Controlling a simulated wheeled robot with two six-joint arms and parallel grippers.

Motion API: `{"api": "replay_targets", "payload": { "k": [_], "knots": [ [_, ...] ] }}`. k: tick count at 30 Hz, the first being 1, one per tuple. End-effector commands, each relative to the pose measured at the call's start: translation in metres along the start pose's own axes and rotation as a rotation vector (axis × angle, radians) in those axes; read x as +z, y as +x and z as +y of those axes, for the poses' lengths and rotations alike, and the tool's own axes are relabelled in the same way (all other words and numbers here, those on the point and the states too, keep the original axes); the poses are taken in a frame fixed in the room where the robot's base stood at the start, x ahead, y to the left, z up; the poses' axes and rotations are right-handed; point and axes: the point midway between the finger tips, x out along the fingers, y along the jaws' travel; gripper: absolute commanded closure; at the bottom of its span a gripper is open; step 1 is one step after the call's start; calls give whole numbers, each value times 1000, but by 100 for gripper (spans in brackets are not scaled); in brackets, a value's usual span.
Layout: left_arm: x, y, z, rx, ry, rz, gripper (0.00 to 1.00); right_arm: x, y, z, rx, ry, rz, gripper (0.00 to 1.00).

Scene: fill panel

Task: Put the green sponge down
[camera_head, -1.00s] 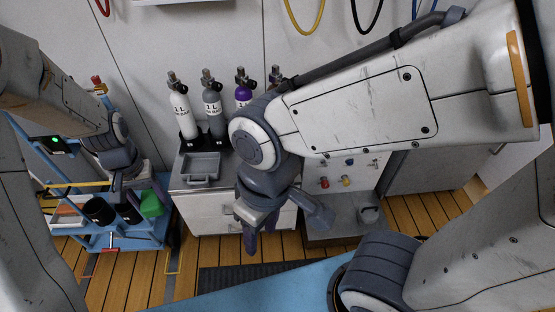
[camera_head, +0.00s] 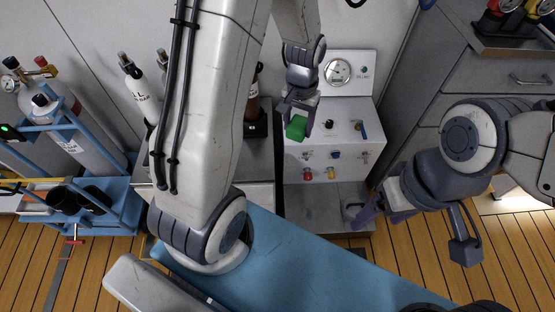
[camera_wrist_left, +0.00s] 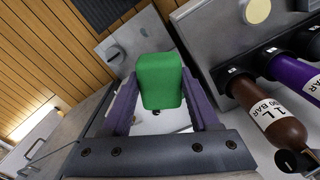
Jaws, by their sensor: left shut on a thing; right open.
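The green sponge (camera_head: 296,128) is a small block held between the fingers of my left gripper (camera_head: 301,112), in front of the white panel in the head view. In the left wrist view the sponge (camera_wrist_left: 160,80) sits between the two purple fingers, clear of any surface that I can make out. My right gripper (camera_head: 384,207) is open and empty, at the right of the head view, above the floor beside the grey lower shelf.
The panel (camera_head: 333,155) has a gauge, knobs and coloured fittings. A grey shelf (camera_head: 318,212) lies below it. Gas bottles stand left, partly behind my arm. A blue cart (camera_head: 118,215) with black cups is at far left. A blue surface (camera_head: 300,262) lies in front.

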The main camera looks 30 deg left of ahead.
Motion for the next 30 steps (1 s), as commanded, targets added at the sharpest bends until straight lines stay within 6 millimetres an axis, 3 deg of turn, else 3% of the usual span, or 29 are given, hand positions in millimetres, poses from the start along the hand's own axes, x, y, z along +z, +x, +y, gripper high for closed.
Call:
{"api": "replay_targets", "payload": {
  "k": [1, 3, 9, 17, 30],
  "knots": [
    [2, 25, -7, 0, -49, -5, 91, 1, 20, 1, 0, 0, -1, 23],
    [4, 49, -16, 0, -134, -5, 91, 2, 39, 3, 0, 0, -1, 23],
    [11, 106, -39, -1, -371, -3, 91, 5, 79, 6, 0, 0, -1, 23],
    [17, 134, -63, 0, -499, 0, 91, 5, 96, 7, 0, 0, -1, 23],
    [36, 189, -152, 0, -497, -1, 91, 7, 126, 9, 0, 0, -1, 23]
  ]
}}
